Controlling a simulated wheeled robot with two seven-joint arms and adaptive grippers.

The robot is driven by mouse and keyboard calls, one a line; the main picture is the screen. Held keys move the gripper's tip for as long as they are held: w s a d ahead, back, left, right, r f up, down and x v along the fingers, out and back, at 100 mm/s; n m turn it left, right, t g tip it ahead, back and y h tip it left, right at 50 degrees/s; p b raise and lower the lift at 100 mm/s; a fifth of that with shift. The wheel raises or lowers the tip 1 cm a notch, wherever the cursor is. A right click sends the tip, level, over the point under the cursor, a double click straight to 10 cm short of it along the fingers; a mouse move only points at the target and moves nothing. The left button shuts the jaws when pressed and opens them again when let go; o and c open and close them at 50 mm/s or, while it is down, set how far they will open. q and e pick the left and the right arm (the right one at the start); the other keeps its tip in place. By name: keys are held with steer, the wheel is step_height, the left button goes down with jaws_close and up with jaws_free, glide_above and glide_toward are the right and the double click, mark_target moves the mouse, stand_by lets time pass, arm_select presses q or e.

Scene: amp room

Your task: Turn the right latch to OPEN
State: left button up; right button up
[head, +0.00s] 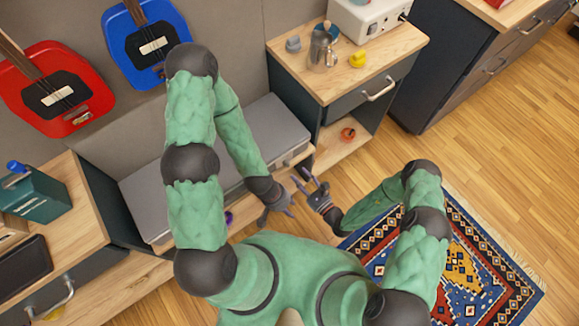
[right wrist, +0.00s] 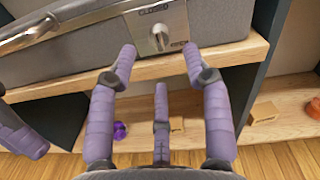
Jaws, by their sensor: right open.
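The grey case (head: 262,128) lies on a wooden shelf between two cabinets. In the right wrist view, its right latch (right wrist: 158,38) is a silver knob on a plate on the front face. The knob stands roughly upright. My left gripper (head: 277,209) is near the case's front, fingers spread and apparently empty.
The case's handle (right wrist: 28,32) is left of the latch. The wooden shelf edge (right wrist: 225,53) runs just under the case. An orange object (head: 348,134) sits on a lower shelf at right. A purple object (right wrist: 120,130) and a wooden block (right wrist: 265,111) lie lower down.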

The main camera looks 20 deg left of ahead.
mark_target(287, 163)
steer(key=b+x, duration=0.1)
steer(key=x, duration=0.5)
steer(key=shift+a+b, duration=0.2)
steer(key=shift+b, duration=0.1)
steer(key=shift+w, duration=0.15)
steer(key=shift+c, duration=0.2)
